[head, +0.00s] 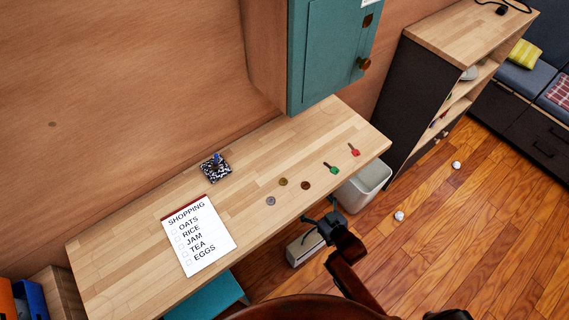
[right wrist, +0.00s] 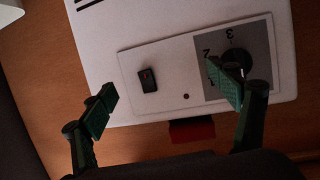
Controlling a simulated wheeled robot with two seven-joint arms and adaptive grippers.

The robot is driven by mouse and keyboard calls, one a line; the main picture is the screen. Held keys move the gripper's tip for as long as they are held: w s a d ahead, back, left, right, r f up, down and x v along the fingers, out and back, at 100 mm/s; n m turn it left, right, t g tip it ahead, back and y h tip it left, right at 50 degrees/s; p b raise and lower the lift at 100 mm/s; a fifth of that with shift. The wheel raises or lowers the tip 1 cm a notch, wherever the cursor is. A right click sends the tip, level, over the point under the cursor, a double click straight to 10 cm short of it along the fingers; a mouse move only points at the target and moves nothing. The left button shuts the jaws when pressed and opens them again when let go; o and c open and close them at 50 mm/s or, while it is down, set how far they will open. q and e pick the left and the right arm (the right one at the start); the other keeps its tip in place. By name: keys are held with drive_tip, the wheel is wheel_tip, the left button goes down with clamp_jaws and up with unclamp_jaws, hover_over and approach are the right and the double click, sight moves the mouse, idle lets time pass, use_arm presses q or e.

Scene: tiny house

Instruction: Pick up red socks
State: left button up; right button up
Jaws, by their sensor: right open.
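I cannot pick out red socks for certain in either view. In the right wrist view, a small dark red thing (right wrist: 192,130) shows at the lower edge of a white appliance; I cannot tell what it is. My right gripper (right wrist: 170,98) is open and empty in front of the appliance, with its two green-padded fingers wide apart. In the head view, this gripper (head: 318,222) is beside the front edge of the wooden counter, above a white box on the floor. My left gripper is not in view.
The counter (head: 120,260) holds a shopping list (head: 198,236), coins and keys. The white box (head: 303,247) and a white bin (head: 364,185) stand close to my gripper. A shelf unit (head: 430,100) is beyond. Two white balls lie on the otherwise open floor at right.

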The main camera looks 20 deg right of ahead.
drive_tip(key=w+a+r+t+b, duration=0.1)
drive_tip(key=w+r, duration=0.1)
drive_tip(key=r, duration=0.2)
drive_tip(key=w+a+r+t+y+b, duration=0.1)
drive_tip(key=w+a+r+b, duration=0.1)
drive_tip(key=r, duration=0.3)
drive_tip(key=w+a+r+t+y+b, duration=0.1)
drive_tip(key=w+r+b, duration=0.1)
drive_tip(key=w+r, duration=0.1)
drive_tip(key=shift+w+a+r+n, duration=0.15)
drive_tip(key=shift+w+r+n, duration=0.2)
drive_tip(key=shift+r, duration=0.4)
drive_tip(key=shift+b+x, duration=0.65)
drive_tip(key=shift+x, duration=0.25)
drive_tip(key=shift+w+r, duration=0.15)
drive_tip(key=shift+w, duration=0.25)
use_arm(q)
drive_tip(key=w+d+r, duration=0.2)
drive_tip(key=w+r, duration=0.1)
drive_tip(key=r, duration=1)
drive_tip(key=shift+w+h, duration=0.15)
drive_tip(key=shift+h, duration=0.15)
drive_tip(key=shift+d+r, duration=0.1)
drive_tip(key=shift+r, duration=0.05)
use_arm(e)
drive_tip(key=shift+r, duration=0.1)
drive_tip(key=shift+c, duration=0.7)
drive_tip(key=c, duration=1)
